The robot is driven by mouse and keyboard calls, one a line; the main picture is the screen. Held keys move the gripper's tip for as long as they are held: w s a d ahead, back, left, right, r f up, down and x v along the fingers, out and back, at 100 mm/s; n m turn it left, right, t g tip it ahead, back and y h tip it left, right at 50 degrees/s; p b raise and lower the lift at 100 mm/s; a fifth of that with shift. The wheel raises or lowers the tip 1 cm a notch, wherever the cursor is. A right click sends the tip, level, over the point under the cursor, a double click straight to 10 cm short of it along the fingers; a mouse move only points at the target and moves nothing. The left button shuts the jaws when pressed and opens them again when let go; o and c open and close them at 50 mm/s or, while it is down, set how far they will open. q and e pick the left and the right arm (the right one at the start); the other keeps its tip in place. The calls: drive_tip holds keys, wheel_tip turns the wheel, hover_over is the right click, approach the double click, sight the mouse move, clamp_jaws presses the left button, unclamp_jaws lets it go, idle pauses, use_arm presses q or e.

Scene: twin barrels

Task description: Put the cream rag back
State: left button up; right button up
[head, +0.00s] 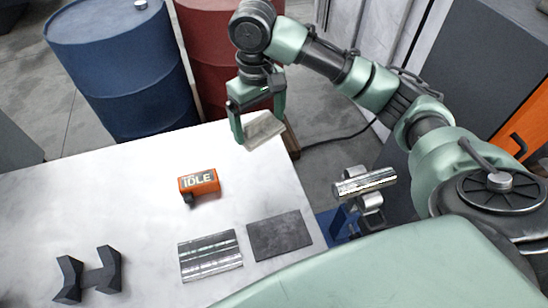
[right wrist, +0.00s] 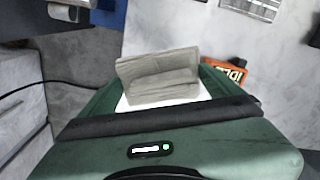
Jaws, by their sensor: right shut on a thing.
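The cream rag (head: 265,131) is a folded greyish-cream cloth, held between the fingers of my right gripper (head: 259,127). The gripper is shut on it at the far right corner of the white table (head: 130,195). In the right wrist view the folded rag (right wrist: 158,72) spans the space between the green fingers. I cannot tell whether the rag touches the table. My left gripper is not in view.
An orange device marked IDLE (head: 199,183) stands mid-table. Blue (head: 122,65) and red (head: 212,60) barrels stand behind the table.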

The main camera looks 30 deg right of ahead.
drive_tip(key=shift+s+f, duration=0.2)
drive_tip(key=shift+f, duration=0.8)
wheel_tip(320, 180, down, 4)
drive_tip(key=p, duration=0.2)
hover_over(263, 178)
wheel_tip(263, 178, down, 9)
drive_tip(key=shift+s+f, duration=0.1)
drive_tip(key=shift+f, duration=0.1)
wheel_tip(263, 178, down, 4)
drive_tip(key=shift+r, duration=0.25)
drive_tip(key=shift+f, duration=0.25)
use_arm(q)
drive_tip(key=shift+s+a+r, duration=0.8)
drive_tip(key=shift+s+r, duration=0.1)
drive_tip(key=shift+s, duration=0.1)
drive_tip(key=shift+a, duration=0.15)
use_arm(e)
drive_tip(key=shift+f, duration=0.15)
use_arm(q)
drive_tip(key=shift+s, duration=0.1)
use_arm(e)
drive_tip(key=o, duration=0.8)
drive_tip(key=shift+o, duration=0.2)
